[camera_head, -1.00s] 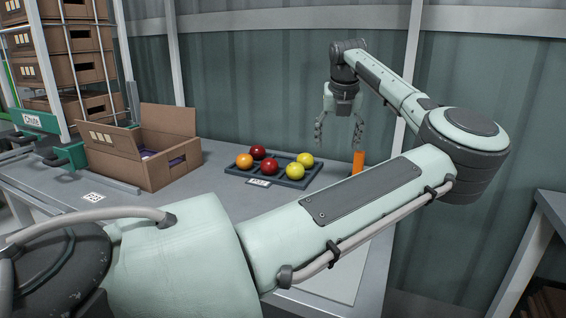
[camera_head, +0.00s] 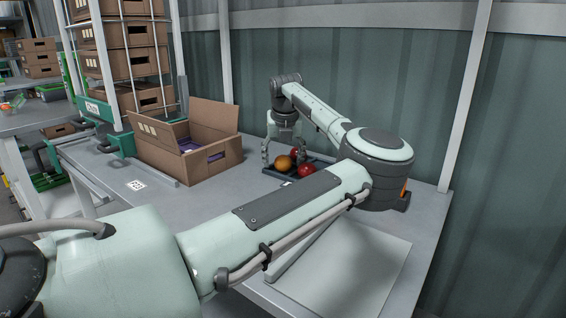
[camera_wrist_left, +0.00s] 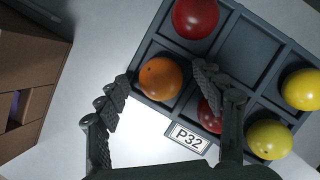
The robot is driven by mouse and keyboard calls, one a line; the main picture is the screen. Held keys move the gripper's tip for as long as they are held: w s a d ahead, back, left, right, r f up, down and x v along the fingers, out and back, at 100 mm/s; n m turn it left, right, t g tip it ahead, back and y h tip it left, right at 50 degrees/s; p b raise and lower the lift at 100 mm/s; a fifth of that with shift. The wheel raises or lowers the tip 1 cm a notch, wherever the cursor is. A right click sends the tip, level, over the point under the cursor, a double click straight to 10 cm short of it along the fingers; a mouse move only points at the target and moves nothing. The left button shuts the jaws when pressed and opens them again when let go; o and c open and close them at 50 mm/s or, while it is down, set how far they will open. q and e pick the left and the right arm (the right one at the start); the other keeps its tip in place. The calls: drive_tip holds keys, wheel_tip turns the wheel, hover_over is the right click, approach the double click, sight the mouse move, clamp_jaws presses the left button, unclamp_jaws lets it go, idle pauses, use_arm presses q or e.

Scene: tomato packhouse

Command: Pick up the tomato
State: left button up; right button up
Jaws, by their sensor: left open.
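An orange tomato (camera_head: 284,163) sits in a corner compartment of the dark grey tray (camera_head: 268,170); it also shows in the left wrist view (camera_wrist_left: 160,79). One red tomato (camera_wrist_left: 195,17) sits in another compartment, and a second red tomato (camera_wrist_left: 208,117) is partly hidden behind a finger. Two yellow tomatoes (camera_wrist_left: 302,89) are at the tray's other end in the left wrist view; my arm hides them in the head view. My left gripper (camera_wrist_left: 167,85) is open and empty over the tray, its fingers on either side of the orange tomato in the picture. I cannot tell whether they touch it.
An open cardboard box (camera_head: 190,160) stands on the table left of the tray. Stacked crates (camera_head: 133,65) stand behind it. A P32 label (camera_wrist_left: 187,138) is on the tray's edge. A pale flat panel (camera_head: 350,268) lies at the near right. A wall stands behind the table.

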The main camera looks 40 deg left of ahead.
use_arm(q)
drive_tip(key=c, duration=0.9)
